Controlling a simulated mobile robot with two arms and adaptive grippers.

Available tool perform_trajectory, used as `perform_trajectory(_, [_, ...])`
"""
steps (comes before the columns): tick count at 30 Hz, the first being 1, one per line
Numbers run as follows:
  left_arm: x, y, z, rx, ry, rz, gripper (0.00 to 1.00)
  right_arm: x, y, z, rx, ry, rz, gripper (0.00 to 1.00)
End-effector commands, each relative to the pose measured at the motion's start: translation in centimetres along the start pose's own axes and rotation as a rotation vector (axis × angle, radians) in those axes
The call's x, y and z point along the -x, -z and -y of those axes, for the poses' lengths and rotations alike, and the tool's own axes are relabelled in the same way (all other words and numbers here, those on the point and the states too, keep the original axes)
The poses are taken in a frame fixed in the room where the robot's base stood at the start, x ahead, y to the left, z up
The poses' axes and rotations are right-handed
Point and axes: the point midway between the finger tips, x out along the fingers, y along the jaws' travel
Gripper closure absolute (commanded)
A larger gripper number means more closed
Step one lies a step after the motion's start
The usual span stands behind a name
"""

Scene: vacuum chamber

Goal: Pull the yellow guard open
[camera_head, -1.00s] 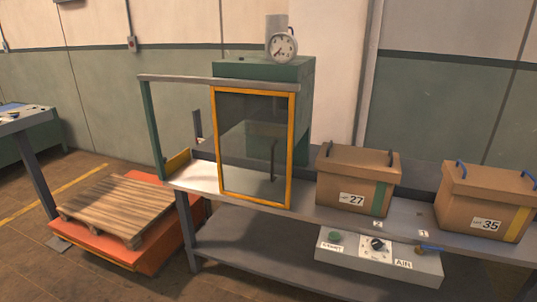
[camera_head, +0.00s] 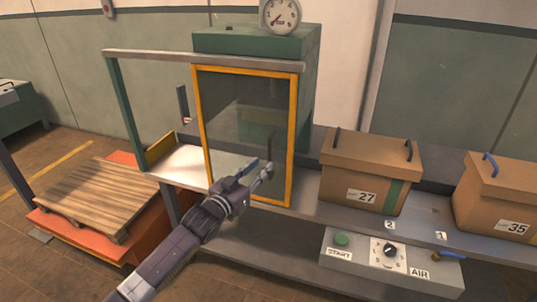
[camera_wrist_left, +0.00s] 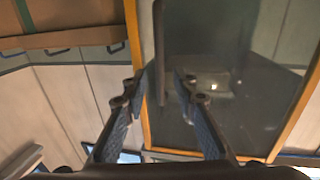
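The yellow guard (camera_head: 293,140) is a yellow frame with a dark see-through pane at the front of the green chamber. It looks closed. Its dark upright handle (camera_head: 270,147) is near the frame's right side. My left gripper (camera_head: 262,172) is at the lower part of the handle. In the left wrist view, my left gripper (camera_wrist_left: 163,82) is open, with the handle (camera_wrist_left: 158,45) lying between its two fingers in the picture. I see no clear contact. The guard's yellow edge (camera_wrist_left: 146,125) also shows there. My right gripper is not in view.
A box marked 27 (camera_head: 368,172) stands on the bench right of the guard, with a box marked 35 (camera_head: 500,195) farther right. A control panel (camera_head: 392,264) hangs below the bench front. A wooden pallet (camera_head: 105,198) lies at left. The floor in front is partly visible.

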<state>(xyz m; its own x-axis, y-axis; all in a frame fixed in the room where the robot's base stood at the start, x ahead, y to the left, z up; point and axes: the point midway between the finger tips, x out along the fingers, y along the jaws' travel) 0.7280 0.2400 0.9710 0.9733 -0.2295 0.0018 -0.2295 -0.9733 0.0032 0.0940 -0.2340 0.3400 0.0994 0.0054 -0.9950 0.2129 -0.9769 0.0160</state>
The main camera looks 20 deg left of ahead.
Motion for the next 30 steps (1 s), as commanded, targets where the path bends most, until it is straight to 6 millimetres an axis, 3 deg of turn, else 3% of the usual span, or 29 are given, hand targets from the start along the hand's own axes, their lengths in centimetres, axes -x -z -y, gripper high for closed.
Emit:
perform_trajectory(5, [-2.9, 0.2, 0.0, 0.000, 0.001, -0.001, 0.74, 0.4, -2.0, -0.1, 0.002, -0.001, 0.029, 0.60])
perform_trajectory(12, [-5.5, 0.1, 0.0, 0.000, 0.001, -0.001, 0.74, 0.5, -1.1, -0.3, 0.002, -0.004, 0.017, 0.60])
perform_trajectory(17, [-6.1, 0.0, 0.0, -0.001, 0.000, 0.000, 0.74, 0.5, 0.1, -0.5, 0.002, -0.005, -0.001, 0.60])
perform_trajectory(24, [-6.1, 0.0, 0.0, -0.001, 0.001, 0.001, 0.74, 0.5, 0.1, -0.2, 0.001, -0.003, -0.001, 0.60])
perform_trajectory(30, [-6.1, 0.0, 0.0, -0.002, 0.001, 0.001, 0.94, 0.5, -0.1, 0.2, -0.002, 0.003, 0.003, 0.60])
